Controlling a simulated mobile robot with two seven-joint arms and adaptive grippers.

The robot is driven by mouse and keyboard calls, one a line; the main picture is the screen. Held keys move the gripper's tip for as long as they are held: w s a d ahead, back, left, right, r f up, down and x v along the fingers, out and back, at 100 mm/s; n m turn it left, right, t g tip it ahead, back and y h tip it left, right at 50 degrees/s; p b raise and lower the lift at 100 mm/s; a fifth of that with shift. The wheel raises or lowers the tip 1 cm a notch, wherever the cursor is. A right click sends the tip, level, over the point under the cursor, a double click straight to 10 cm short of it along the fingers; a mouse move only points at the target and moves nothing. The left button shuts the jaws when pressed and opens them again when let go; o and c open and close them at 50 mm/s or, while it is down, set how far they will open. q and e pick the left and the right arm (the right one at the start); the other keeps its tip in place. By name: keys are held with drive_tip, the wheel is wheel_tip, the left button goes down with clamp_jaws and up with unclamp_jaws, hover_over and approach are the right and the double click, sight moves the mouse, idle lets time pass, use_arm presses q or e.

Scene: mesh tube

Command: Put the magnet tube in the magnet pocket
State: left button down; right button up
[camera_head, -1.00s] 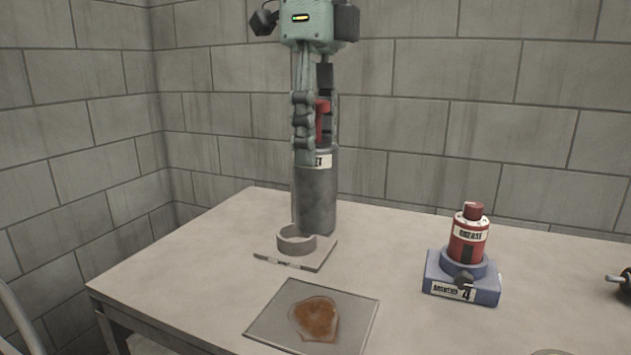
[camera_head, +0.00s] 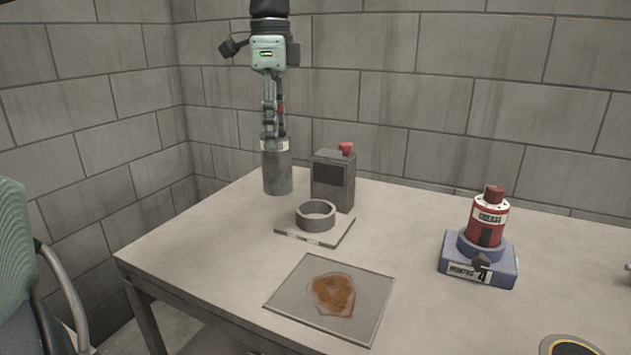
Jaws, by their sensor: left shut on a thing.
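A grey upright cylinder with a white label at its top, which I take for the magnet tube (camera_head: 277,172), is at the far left of the table. My left gripper (camera_head: 273,138) comes down from above and is shut on the tube's top; the fingers partly hide a red part there. I cannot tell whether the tube's bottom touches the table. A grey ring on a pale square base, apparently the magnet pocket (camera_head: 316,222), is empty and stands right of and nearer than the tube. The label on its base is too small to read. My right gripper is not in view.
A dark grey box with a red knob (camera_head: 333,181) stands just behind the ring. A flat plate with a brown stain (camera_head: 376,312) lies in front. A red canister (camera_head: 488,222) sits in a blue base (camera_head: 478,268) at right. A green-backed chair (camera_head: 22,262) is at left.

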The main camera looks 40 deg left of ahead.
use_arm(q)
drive_tip(key=w+d+f, duration=0.1)
drive_tip(key=w+f, duration=0.1)
drive_tip(key=f, duration=0.1)
drive_tip(key=w+d+f+p, duration=0.1)
drive_tip(key=w+f, duration=0.2)
drive_tip(key=w+d+f, duration=0.1)
drive_tip(key=w+f, duration=0.1)
drive_tip(key=shift+w+d+f+p, duration=0.15)
drive_tip(key=shift+w+f+p, duration=0.05)
drive_tip(key=shift+f+p, duration=0.2)
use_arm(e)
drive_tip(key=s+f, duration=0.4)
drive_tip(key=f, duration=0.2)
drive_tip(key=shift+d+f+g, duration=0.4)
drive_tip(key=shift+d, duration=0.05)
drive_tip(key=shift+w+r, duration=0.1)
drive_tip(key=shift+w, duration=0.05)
use_arm(q)
drive_tip(key=shift+f, duration=0.15)
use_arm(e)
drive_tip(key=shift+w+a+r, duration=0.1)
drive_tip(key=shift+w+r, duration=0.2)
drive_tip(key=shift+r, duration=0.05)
